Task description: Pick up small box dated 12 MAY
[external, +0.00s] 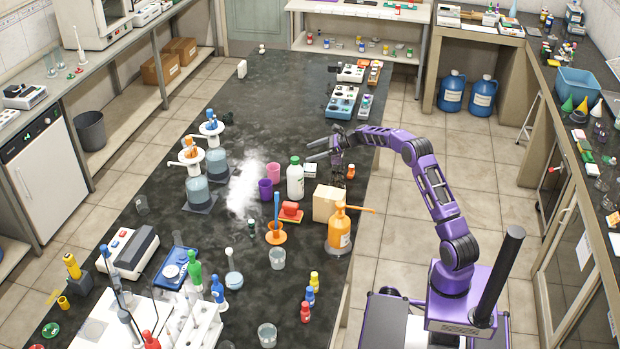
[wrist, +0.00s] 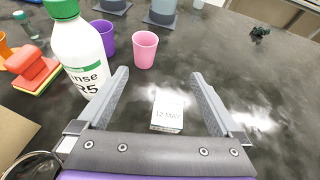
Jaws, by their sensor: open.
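The small white box dated 12 MAY (wrist: 167,112) stands on the dark bench top in the wrist view, its printed date facing me. In the external view a small white box (external: 310,170), likely the same one, sits just below my gripper. My gripper (external: 316,150) is open and empty. In the wrist view its two fingers (wrist: 162,92) spread to either side of the box, with a gap on each side. I cannot tell the exact height between the fingers and the box.
A white rinse bottle with a green cap (wrist: 80,50) stands close to the left finger. A pink cup (wrist: 144,50) and a purple cup (wrist: 105,38) stand beyond it. A beige box (external: 327,203) and an orange bottle (external: 340,230) are nearby. The bench to the right is mostly clear.

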